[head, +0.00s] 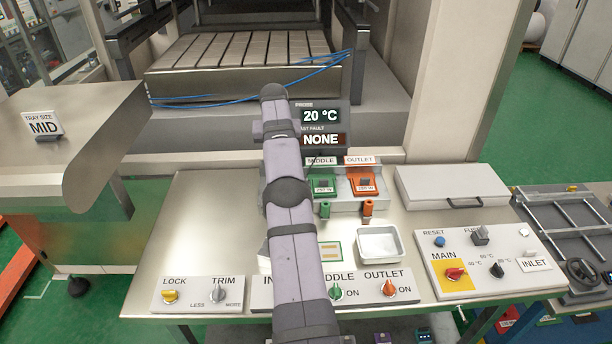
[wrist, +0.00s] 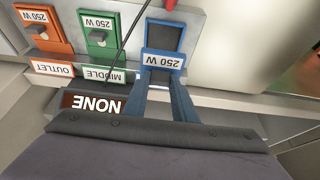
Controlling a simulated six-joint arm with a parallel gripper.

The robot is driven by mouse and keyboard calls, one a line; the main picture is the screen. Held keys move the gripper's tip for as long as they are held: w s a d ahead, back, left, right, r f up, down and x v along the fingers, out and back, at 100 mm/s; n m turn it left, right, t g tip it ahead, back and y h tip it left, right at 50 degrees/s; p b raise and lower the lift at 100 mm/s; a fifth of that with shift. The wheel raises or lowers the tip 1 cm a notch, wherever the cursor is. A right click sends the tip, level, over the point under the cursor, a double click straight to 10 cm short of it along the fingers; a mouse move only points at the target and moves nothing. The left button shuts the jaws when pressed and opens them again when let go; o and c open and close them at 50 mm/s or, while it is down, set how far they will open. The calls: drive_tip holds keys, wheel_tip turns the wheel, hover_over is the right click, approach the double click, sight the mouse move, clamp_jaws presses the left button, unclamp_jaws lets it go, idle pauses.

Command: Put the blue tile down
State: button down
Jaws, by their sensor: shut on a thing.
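In the wrist view the blue tile (wrist: 163,61) has a white 250 W label that reads upside down. My gripper (wrist: 165,82) is shut on it, with the two fingers reaching up to its lower edge. Directly beyond the tile is a dark recess with a blue frame (wrist: 165,34), in line with the other two stations. I cannot tell whether the tile touches the panel. In the head view my arm hides the gripper, the tile and the blue-framed place.
Green (head: 324,186) and orange (head: 364,182) 250 W tiles sit beside it at MIDDLE and OUTLET. A thin dark cable (wrist: 130,35) crosses near the green tile. A white tray (head: 380,243) and a switch panel (head: 485,262) stand on the bench. The display (head: 322,127) reads 20 °C and NONE.

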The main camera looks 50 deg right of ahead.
drive_tip(key=shift+s, duration=0.1)
drive_tip(key=shift+s+d+m, duration=0.3)
drive_tip(key=shift+s, duration=0.15)
drive_tip(key=s+d+f+m+g+b, duration=0.1)
drive_tip(key=s+d+m+b, duration=0.15)
drive_tip(key=s, duration=0.25)
drive_tip(key=s+d+f+m+g+h+b, duration=0.1)
drive_tip(key=s+m, duration=0.2)
drive_tip(key=s, duration=0.3)
drive_tip(key=s+d+m+g+b, duration=0.1)
drive_tip(key=s+d+m+b, duration=0.15)
drive_tip(key=s, duration=0.25)
drive_tip(key=m+g+y+b, duration=0.1)
drive_tip(key=m+g, duration=0.2)
drive_tip(key=m, duration=0.6)
hover_over(375, 248)
drive_tip(key=shift+f, duration=6.15)
drive_tip(key=shift+f, duration=0.15)
drive_tip(key=c, duration=1.5)
unclamp_jaws()
drive_tip(key=shift+o, duration=0.2)
